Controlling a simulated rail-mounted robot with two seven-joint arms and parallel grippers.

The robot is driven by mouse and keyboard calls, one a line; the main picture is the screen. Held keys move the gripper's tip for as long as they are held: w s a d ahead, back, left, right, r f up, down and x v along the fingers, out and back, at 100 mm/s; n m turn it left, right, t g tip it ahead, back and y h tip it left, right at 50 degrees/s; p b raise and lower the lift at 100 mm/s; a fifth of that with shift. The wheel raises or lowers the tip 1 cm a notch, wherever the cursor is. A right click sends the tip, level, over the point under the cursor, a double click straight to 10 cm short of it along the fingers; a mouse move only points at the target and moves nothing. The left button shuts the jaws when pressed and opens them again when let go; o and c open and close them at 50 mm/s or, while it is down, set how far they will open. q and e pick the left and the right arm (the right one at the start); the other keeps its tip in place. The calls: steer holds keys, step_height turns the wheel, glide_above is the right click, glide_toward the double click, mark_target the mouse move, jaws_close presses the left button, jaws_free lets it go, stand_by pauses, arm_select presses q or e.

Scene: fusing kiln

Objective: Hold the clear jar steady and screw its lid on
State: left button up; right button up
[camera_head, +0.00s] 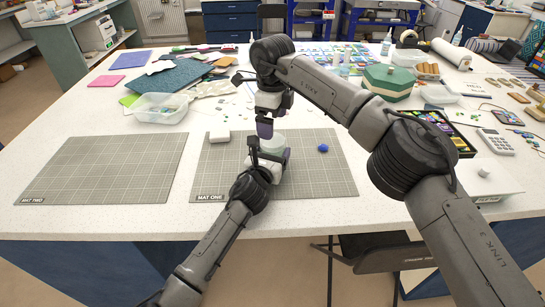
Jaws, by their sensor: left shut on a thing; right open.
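The clear jar (273,142) stands on the mat marked MAT ONE (220,179), its pale greenish upper part showing. My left gripper (269,156) is shut on the jar from the near side and hides most of its lower part. My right gripper (265,128) is open and points down just above the jar, slightly left of its middle. I cannot tell whether the jar's pale top is a lid or the open rim. A small blue faceted piece (323,148) lies on the mat to the right of the jar. I cannot tell whether it is the lid.
A small white block (219,137) is at the mat's upper left. A clear tub (161,108) and a green octagonal box (388,82) stand behind. The mat marked MAT TWO (105,168) is bare.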

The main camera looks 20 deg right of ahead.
steer(key=shift+f, duration=2.85)
steer(key=shift+c, duration=0.2)
steer(key=c, duration=1)
steer(key=o, duration=1.1)
step_height(320, 180, up, 12)
steer(key=shift+r, duration=0.1)
arm_select(q)
steer(key=o, duration=1.7)
